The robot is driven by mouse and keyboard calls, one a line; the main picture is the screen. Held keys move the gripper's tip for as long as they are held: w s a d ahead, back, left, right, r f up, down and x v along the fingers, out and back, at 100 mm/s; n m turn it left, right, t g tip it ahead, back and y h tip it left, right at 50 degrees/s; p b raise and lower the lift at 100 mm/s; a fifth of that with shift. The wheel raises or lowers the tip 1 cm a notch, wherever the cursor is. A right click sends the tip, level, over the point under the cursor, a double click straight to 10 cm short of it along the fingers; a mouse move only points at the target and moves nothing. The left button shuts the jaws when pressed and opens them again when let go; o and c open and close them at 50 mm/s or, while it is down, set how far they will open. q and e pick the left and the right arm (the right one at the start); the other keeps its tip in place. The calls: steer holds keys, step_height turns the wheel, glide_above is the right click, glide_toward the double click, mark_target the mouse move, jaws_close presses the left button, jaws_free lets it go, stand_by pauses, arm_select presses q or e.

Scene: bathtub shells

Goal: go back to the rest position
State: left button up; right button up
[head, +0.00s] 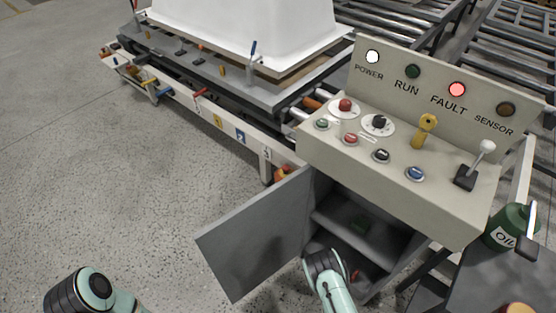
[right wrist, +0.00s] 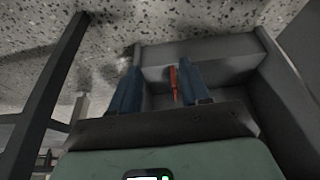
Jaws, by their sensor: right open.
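My right gripper (right wrist: 160,68) is open, its two blue fingers apart in the right wrist view. A red thing (right wrist: 185,80) shows between the fingers, farther off in a grey compartment; no contact is visible. In the head view my right arm comes up from the bottom in front of the open cabinet (head: 375,235), and its fingers cannot be made out there. My left arm shows only in part at the bottom left of the head view, over the floor, and its gripper is out of the picture.
The control panel (head: 400,150) has its FAULT lamp (head: 457,89) lit red. The grey cabinet door (head: 262,235) stands open to the left. A white tub shell (head: 240,25) sits on the conveyor behind. A green oil can (head: 508,228) is at right. The left floor is clear.

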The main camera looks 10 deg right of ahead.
steer(key=s+a+r+n+g+y, duration=0.1)
steer(key=s+a+r+n+y, duration=0.25)
steer(key=a+r, duration=0.5)
steer(key=s+a+r+n+g+y, duration=0.1)
steer(key=s+a+r+n+y, duration=0.15)
steer(key=s+a+r, duration=0.55)
arm_select(q)
step_height(320, 180, up, 15)
steer(key=s+d+g+p, duration=0.1)
steer(key=p, duration=1.4)
steer(key=shift+s+d+g, duration=0.3)
arm_select(e)
step_height(320, 180, up, 17)
steer(key=w+g, duration=0.1)
steer(key=shift+w+d+f+y, duration=0.15)
steer(key=shift+w+d+y, duration=0.1)
steer(key=shift+d+y, duration=0.2)
arm_select(q)
steer(key=shift+f, duration=0.15)
steer(key=shift+c, duration=0.3)
steer(key=shift+s, duration=0.1)
steer(key=shift+c, duration=0.9)
steer(key=shift+s, duration=0.1)
arm_select(e)
steer(key=shift+s, duration=0.2)
